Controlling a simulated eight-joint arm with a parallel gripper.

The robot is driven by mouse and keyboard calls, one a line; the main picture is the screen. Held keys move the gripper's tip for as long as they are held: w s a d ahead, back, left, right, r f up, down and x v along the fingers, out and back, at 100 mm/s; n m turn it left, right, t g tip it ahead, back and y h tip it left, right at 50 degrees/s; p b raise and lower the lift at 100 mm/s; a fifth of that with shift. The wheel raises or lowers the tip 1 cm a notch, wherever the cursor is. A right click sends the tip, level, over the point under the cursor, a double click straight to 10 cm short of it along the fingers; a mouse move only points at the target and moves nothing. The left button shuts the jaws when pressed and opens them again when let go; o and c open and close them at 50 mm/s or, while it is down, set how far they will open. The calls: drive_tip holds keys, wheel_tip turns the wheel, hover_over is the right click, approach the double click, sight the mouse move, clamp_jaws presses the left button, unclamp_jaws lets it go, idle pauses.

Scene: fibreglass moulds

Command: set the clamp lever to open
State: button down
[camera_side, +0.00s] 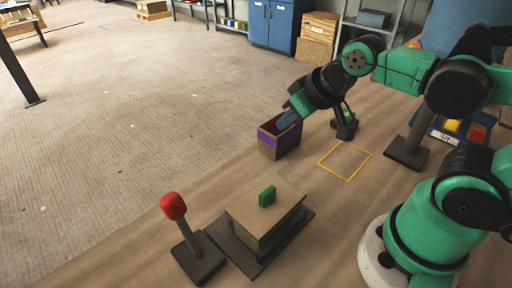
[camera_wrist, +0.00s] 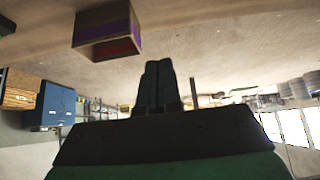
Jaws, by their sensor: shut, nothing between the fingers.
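The lever with a red knob (camera_side: 173,206) stands on a dark base plate (camera_side: 199,262) at the front left of the bench in the side view. Its grey shaft leans toward the left of the picture. No open or closed marking can be read on it. My gripper (camera_side: 287,120) is well away from the lever, toward the back of the bench, above or beside an open brown box with a purple band (camera_side: 279,142). In the wrist view my gripper (camera_wrist: 159,72) shows its two fingers together and empty. The lever is not visible there.
A brown block with a green handle (camera_side: 267,196) sits on a dark plate right of the lever. A yellow outlined square (camera_side: 345,160) is empty. A dark stand with a green part (camera_side: 345,124) and a grey post (camera_side: 412,140) stand behind. The box also shows in the wrist view (camera_wrist: 104,22).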

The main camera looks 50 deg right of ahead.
idle(0.3)
drive_tip(key=c, duration=1)
unclamp_jaws()
drive_tip(key=shift+r, duration=0.15)
drive_tip(key=o, duration=0.4)
drive_tip(key=shift+r, duration=0.3)
drive_tip(key=shift+o, duration=0.8)
wheel_tip(320, 180, up, 4)
drive_tip(key=shift+r, duration=0.2)
drive_tip(key=g, duration=0.7)
hover_over(175, 211)
drive_tip(key=w, duration=0.1)
drive_tip(key=shift+w+f, duration=0.1)
drive_tip(key=shift+f, duration=0.1)
wheel_tip(175, 211, down, 4)
drive_tip(key=shift+w+d+f, duration=0.1)
drive_tip(key=shift+d+f, duration=0.05)
drive_tip(key=shift+f, duration=3.1)
